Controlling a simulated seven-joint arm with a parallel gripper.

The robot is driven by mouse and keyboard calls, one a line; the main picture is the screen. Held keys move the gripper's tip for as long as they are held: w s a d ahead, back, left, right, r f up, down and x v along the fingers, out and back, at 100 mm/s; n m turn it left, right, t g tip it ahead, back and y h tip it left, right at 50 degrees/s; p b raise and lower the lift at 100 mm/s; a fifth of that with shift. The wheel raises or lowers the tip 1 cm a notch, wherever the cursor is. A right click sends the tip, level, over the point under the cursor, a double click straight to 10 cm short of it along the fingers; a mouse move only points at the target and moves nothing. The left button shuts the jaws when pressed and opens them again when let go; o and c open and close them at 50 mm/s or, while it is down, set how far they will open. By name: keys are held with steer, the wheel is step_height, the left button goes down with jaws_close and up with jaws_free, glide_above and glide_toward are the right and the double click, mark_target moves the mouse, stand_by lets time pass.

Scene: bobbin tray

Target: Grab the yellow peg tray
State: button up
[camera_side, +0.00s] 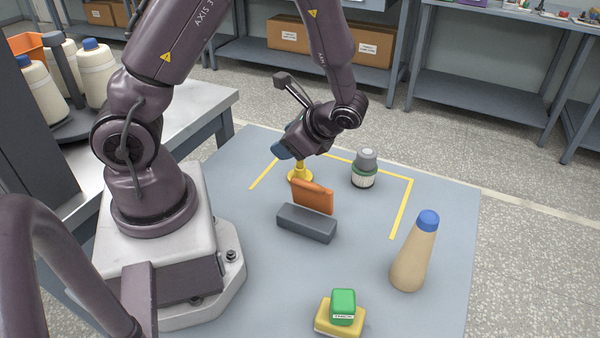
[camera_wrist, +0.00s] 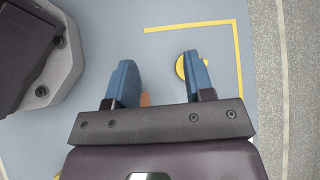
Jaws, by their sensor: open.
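The yellow peg tray (camera_side: 299,174) stands on the blue-grey mat, with a round base and an upright peg. My gripper (camera_side: 283,150) is just above and beside it, its blue fingers tilted down toward the left. In the wrist view the two blue fingers of my gripper (camera_wrist: 160,62) are apart with bare mat between their tips. The yellow peg tray (camera_wrist: 181,67) shows there as a yellow disc, partly hidden behind the right finger. It is not centred between the fingers, and I see no contact.
An orange plate (camera_side: 312,197) stands upright by a dark grey block (camera_side: 306,223), just in front of the tray. A tan cone (camera_side: 416,252) and a green box (camera_side: 343,304) on a yellow block (camera_side: 325,322) stand nearer the front.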

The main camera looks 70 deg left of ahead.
steer(key=w+a+f+m+y, duration=0.1)
steer(key=m, duration=0.1)
steer(key=w+a+f+m+t+y, duration=0.1)
steer(key=a+m+y, duration=0.1)
steer(key=w+a+f+m+y, duration=0.1)
steer(key=w+a+m, duration=0.1)
steer(key=shift+w+a+f+t+y, duration=0.1)
steer(key=shift+f+t+y, duration=0.05)
steer(key=shift+t+y, duration=0.15)
steer(key=shift+w+a+m, duration=0.1)
steer(key=shift+w+m, duration=0.2)
steer(key=shift+m, duration=0.2)
glide_above(302, 169)
steer(key=shift+y, duration=0.3)
step_height(302, 169, down, 4)
step_height(302, 169, down, 3)
steer(key=shift+r, duration=0.15)
steer(key=shift+x, duration=1.1)
steer(key=shift+a, duration=0.3)
steer(key=shift+c, duration=0.2)
